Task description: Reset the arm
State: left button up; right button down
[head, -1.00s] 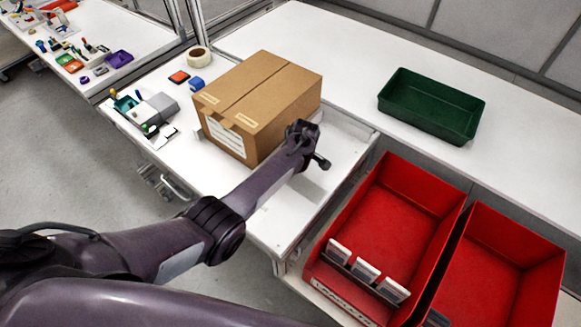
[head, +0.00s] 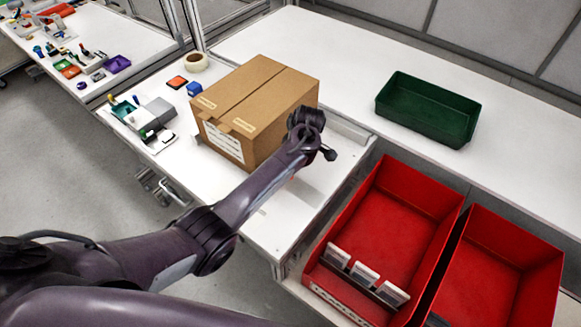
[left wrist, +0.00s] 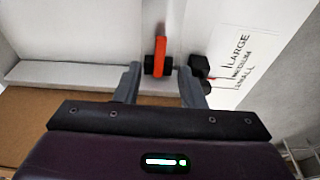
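My left arm (head: 225,215) reaches in from the left in the head view, its wrist (head: 305,125) in front of the right side of a closed cardboard box (head: 255,95). The left gripper fingers are not clear in the head view. In the left wrist view the left gripper (left wrist: 160,86) is open, its two fingers spread with nothing held between them. A small orange and black object (left wrist: 160,55) shows beyond the gap between the fingers. Brown cardboard (left wrist: 30,115) shows at the lower left of that view. My right gripper is in neither view.
Two red bins (head: 385,225) (head: 515,250) stand at the lower right, and a green tray (head: 405,105) is on the back table. A tape roll (head: 196,62) and small tools lie left of the box. A white sign reading large, medium, small (left wrist: 240,55) shows in the wrist view.

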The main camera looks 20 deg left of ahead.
pick_arm(q)
jog(key=shift+d+r, duration=0.1)
jog(key=shift+r, duration=0.3)
